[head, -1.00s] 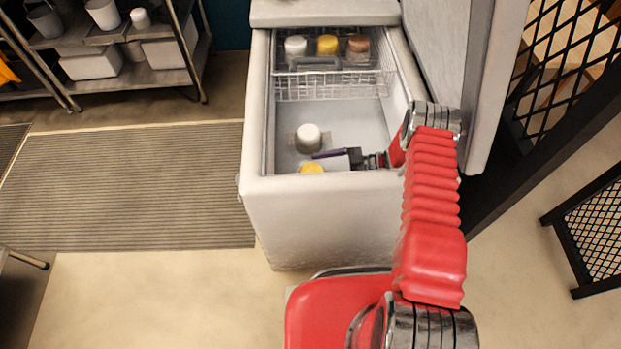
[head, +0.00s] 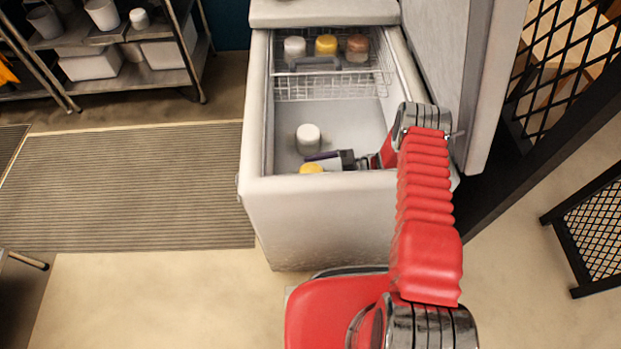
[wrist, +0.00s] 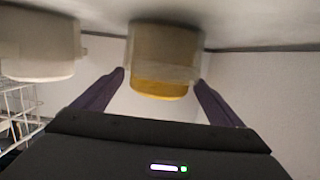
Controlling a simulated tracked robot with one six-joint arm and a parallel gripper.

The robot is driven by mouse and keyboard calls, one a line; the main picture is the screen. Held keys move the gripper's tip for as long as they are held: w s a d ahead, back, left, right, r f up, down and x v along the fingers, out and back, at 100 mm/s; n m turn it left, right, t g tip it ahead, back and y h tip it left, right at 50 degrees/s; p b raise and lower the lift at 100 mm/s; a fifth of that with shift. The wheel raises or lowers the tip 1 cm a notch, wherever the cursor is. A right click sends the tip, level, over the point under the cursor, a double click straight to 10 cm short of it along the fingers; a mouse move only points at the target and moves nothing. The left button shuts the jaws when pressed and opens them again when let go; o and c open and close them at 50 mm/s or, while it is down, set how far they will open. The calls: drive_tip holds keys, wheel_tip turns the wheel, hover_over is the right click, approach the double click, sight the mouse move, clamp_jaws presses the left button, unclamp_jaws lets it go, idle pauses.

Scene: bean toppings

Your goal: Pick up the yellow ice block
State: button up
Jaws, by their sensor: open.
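The yellow ice block (head: 311,169) sits low in the chest freezer near its front wall, and the wall hides its lower part in the head view. In the wrist view the yellow block (wrist: 160,88) is in a frosted, pale casing, between and just beyond the fingertips. My gripper (wrist: 160,78) is open, with one dark purple finger on each side of the block. I see no finger clearly pressed on it. In the head view my gripper (head: 322,157) reaches in from the right, and the block lies partly behind the front rim.
A white block (head: 308,138) stands close to the yellow one; it also shows in the wrist view (wrist: 38,45). A wire basket (head: 330,86) at the back holds white, yellow and brown blocks. The freezer walls (head: 257,120) and raised lid (head: 432,60) bound the space.

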drive_tip(key=shift+x, duration=2.6)
drive_tip(key=shift+r, duration=0.1)
drive_tip(key=c, duration=1.6)
drive_tip(key=shift+o, duration=0.2)
drive_tip(key=shift+r, duration=0.1)
drive_tip(key=shift+w+r, duration=0.1)
drive_tip(key=shift+r, duration=4.85)
